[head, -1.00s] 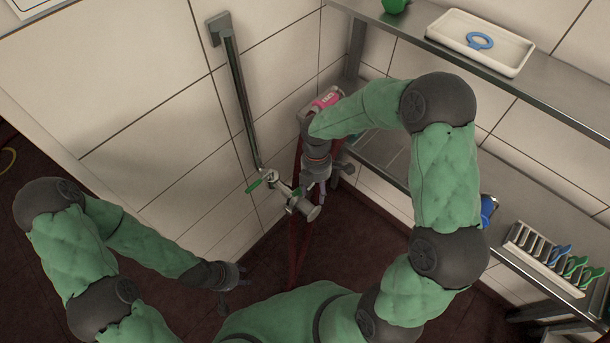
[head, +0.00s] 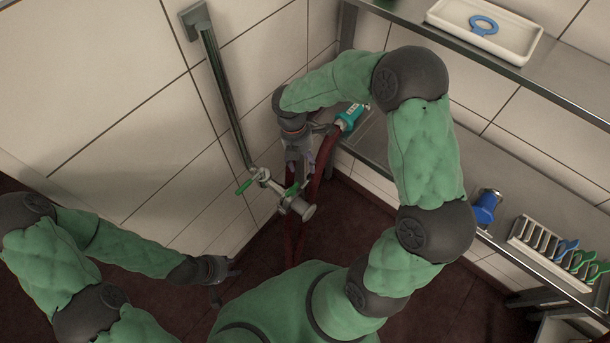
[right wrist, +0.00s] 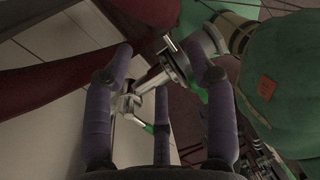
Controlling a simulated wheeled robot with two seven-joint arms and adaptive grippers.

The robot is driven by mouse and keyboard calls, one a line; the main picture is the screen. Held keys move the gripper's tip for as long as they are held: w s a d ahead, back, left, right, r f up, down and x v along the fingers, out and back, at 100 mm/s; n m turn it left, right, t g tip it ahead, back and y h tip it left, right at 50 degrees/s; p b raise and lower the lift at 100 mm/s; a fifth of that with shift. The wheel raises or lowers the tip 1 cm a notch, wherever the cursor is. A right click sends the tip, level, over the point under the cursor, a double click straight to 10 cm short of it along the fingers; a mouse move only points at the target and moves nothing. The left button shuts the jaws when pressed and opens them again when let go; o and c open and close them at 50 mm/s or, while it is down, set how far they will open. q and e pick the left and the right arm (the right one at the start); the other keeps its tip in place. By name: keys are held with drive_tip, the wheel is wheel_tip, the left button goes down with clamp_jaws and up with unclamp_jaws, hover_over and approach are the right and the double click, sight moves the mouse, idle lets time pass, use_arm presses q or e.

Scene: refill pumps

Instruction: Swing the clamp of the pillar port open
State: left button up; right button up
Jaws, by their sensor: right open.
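The pillar port (head: 298,205) is a short metal fitting low on the steel pipe, with a green clamp handle (head: 291,190) on it. My right gripper (head: 301,172) is open just above the port, pointing down. In the right wrist view the metal port (right wrist: 178,64) lies beyond and between my spread fingers (right wrist: 161,52); green shows beside the right finger. I see no firm contact, and the clamp's exact state is too small to tell. My left gripper (head: 223,279) is low at the left, open and empty, away from the port.
A green-levered valve (head: 250,183) sits on the pipe (head: 222,85) beside the port. Dark red hoses (head: 325,155) hang close behind my right gripper, with a teal-ended coupling (head: 352,116). Steel shelves at right hold a white tray (head: 450,14), a blue-capped fitting (head: 486,207) and a rack (head: 530,243).

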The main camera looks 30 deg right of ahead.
sight(299, 190)
drive_tip(key=f, duration=0.2)
drive_tip(key=f+b, duration=0.1)
drive_tip(key=f, duration=0.2)
drive_tip(key=s+f+b, duration=0.1)
drive_tip(key=f, duration=0.1)
drive_tip(key=shift+s+d+f, duration=0.1)
drive_tip(key=shift+d+f, duration=0.2)
drive_tip(key=shift+f, duration=0.05)
clamp_jaws()
